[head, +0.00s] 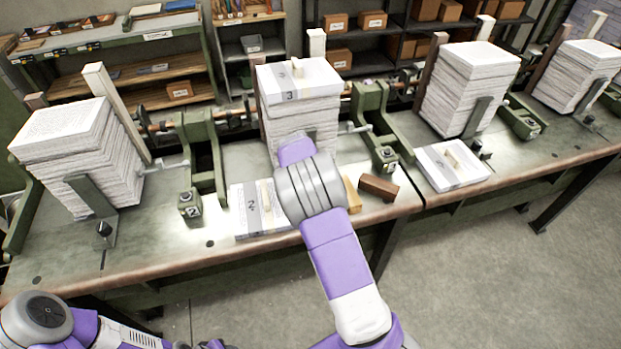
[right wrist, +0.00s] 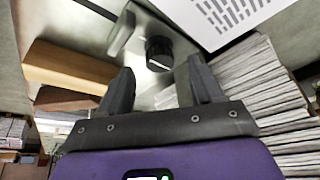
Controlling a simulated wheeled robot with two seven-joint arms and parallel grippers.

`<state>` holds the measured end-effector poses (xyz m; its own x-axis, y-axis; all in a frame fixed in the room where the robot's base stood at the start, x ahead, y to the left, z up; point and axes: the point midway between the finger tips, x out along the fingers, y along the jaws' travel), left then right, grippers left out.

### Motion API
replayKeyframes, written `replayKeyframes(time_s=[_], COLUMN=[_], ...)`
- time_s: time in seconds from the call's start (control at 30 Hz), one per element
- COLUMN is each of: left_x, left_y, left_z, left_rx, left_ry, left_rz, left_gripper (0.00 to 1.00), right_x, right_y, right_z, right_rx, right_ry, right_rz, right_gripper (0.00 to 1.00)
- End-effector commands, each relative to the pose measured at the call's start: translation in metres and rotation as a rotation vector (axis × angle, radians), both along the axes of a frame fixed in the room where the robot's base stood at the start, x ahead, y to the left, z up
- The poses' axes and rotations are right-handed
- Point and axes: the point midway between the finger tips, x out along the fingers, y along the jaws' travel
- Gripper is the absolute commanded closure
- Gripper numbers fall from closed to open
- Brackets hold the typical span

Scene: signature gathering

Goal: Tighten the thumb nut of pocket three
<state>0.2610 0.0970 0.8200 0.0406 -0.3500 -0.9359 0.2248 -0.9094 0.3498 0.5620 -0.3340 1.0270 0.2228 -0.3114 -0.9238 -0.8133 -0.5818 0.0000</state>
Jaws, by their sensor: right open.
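In the head view, the middle pocket holds a tall paper stack (head: 300,122), with a bundle marked 3 (head: 312,80) on top. My right arm reaches to the front of this stack and hides its front plate and nut. In the right wrist view, a black round thumb nut (right wrist: 158,50) sits on a metal plate (right wrist: 180,28), just beyond and between the fingertips. My right gripper (right wrist: 162,80) is open, its fingers apart, with nothing gripped. The paper stack (right wrist: 262,90) stands right beside the right-hand finger. My left arm shows at lower left; its gripper is out of view.
A bundle marked 2 (head: 250,210) lies left of my right wrist. A brown wooden block (head: 378,187) and a tan block (head: 352,196) lie to its right. Other stacks stand left (head: 75,150) and right (head: 465,90). Another bundle (head: 452,166) lies near the right stack.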

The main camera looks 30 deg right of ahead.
Motion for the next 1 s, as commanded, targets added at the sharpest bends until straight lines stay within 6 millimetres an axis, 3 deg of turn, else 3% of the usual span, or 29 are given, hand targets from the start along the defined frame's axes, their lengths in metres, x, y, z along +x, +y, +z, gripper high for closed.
replayKeyframes(time_s=[0.1, 0.3, 0.87, 1.0], left_x=[0.000, 0.000, 0.000, 0.000], left_y=[0.000, 0.000, 0.000, 0.000], left_z=[0.001, 0.002, 0.002, 0.012], left_rx=[0.000, 0.000, 0.000, 0.000], left_ry=[0.000, 0.000, 0.000, 0.000], left_rz=[0.000, 0.000, 0.000, 0.000], left_gripper=[0.57, 0.57, 0.57, 0.57], right_x=[-0.004, -0.010, -0.012, -0.018], right_y=[0.008, 0.015, 0.016, 0.019], right_z=[0.022, 0.043, 0.047, 0.049], right_rx=[0.002, 0.001, 0.002, 0.058], right_ry=[-0.003, 0.000, 0.001, -0.006], right_rz=[0.002, 0.000, -0.001, -0.020], right_gripper=[0.35, 0.35, 0.35, 0.35])
